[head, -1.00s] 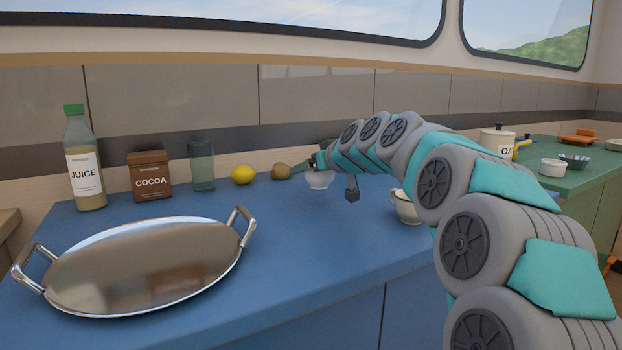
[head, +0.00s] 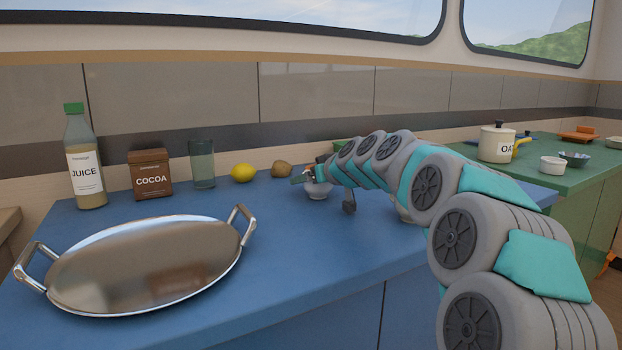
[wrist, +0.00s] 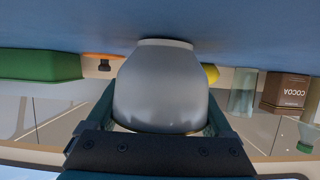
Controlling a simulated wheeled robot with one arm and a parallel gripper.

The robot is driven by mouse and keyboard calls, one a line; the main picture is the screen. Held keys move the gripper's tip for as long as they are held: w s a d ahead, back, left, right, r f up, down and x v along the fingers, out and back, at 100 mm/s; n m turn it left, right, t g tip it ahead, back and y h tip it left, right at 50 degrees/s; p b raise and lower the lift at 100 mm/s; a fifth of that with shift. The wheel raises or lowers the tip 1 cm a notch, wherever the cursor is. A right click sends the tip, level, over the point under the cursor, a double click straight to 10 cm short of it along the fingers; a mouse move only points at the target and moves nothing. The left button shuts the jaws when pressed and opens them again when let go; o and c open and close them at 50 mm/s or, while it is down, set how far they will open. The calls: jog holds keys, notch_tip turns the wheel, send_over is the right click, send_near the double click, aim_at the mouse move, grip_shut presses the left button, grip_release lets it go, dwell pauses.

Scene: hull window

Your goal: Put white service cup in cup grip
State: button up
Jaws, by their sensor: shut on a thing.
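The white service cup (head: 318,190) is between the jaws of my gripper (head: 307,178), low over the blue counter at its back middle. In the wrist view, which is upside down, the white cup (wrist: 160,90) fills the middle, with a finger on each side. Its narrow foot is at or very close to the blue surface; I cannot tell if it touches. The cup looks upright. I cannot make out the cup grip in either view. A cream cup (head: 403,212) is mostly hidden behind my arm.
A brown round item (head: 282,169), lemon (head: 243,173), glass (head: 202,165), cocoa box (head: 151,174) and juice bottle (head: 84,160) line the back. A large metal tray (head: 145,262) fills the front left. A green object (wrist: 40,65) is near the cup. The counter's middle is clear.

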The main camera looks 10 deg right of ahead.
jog(key=shift+f+b, duration=0.45)
jog(key=shift+b, duration=0.05)
